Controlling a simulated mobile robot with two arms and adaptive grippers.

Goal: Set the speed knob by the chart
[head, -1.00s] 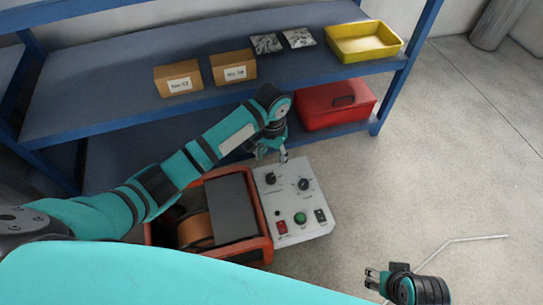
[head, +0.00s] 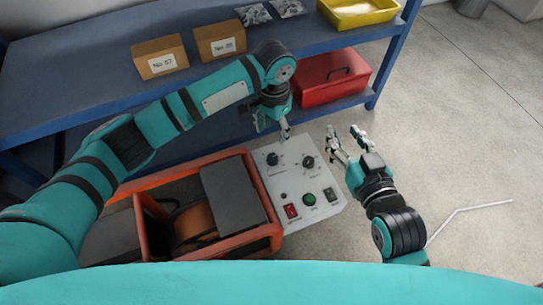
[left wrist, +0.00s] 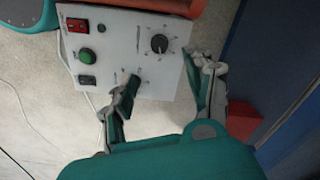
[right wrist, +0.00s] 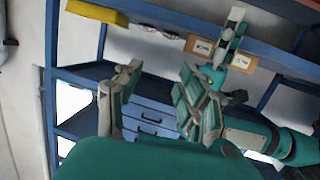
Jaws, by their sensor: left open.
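The grey control panel (head: 285,185) has two black knobs, a left one (head: 272,159) and a right one (head: 308,162); their labels are too small to read, so I cannot tell which is speed. My left gripper (head: 272,129) is open above the panel's far edge, near the left knob. In the left wrist view the panel (left wrist: 115,50), one knob (left wrist: 159,43) and the other knob (left wrist: 134,82), partly beside a finger, show. My right gripper (head: 347,143) is open and empty, right of the panel, its fingers (right wrist: 158,85) spread. No chart is discernible.
The panel carries a red switch (head: 291,210), a green button (head: 309,199) and a black switch (head: 330,194). Its orange-framed machine (head: 276,240) stands left. A blue shelf (head: 90,80) behind holds cartons (head: 160,58), a yellow bin (head: 357,14) and a red toolbox (head: 330,80).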

